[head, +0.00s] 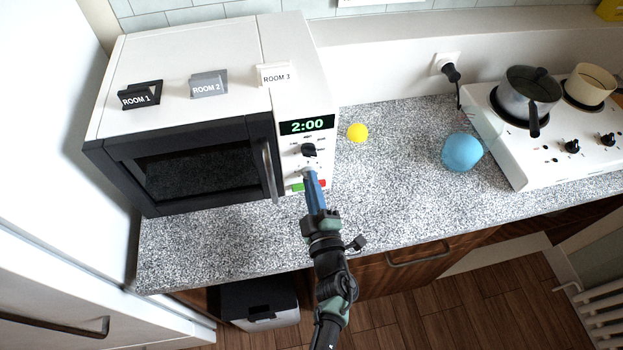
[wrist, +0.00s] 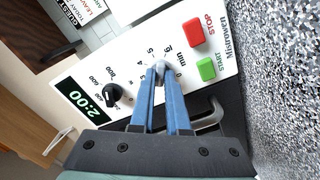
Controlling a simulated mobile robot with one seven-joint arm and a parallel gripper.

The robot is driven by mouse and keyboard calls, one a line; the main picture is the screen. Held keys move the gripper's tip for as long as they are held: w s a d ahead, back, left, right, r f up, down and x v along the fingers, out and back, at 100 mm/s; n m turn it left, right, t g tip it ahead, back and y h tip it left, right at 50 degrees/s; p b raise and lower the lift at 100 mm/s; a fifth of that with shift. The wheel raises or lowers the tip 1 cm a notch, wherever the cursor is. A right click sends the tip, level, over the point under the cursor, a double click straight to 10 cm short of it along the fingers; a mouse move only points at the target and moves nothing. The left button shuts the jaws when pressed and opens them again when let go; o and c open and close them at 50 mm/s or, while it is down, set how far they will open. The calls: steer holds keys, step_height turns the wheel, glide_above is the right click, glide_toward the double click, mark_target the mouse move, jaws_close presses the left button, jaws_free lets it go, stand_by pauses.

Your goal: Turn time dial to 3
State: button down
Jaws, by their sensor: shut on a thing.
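The microwave (head: 205,165) stands on the counter, its green display (head: 307,126) reading 2:00. Its front panel also shows in the wrist view (wrist: 140,85), turned on its side. The grey time dial (wrist: 161,65), ringed by minute numbers, sits between a black power dial (wrist: 112,95) and the buttons. My gripper (head: 310,175) reaches the lower panel, and its blue fingers (wrist: 160,72) are closed on the time dial, hiding part of it. I cannot read exactly where the dial points.
The red stop button (wrist: 195,34) and green start button (wrist: 207,69) are close beside the fingers. The microwave's door handle (head: 268,170) is left of the gripper.

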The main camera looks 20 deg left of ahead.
steer(key=m+p, duration=0.3)
steer(key=m, duration=0.8)
steer(key=shift+p, duration=0.35)
steer(key=shift+m, duration=0.3)
steer(key=c, duration=0.9)
jaws_free()
steer(key=shift+d, duration=0.1)
steer(key=p+v, duration=0.1)
steer(key=v, duration=1.1)
steer(key=shift+s+d, duration=0.2)
steer(key=shift+s, duration=0.15)
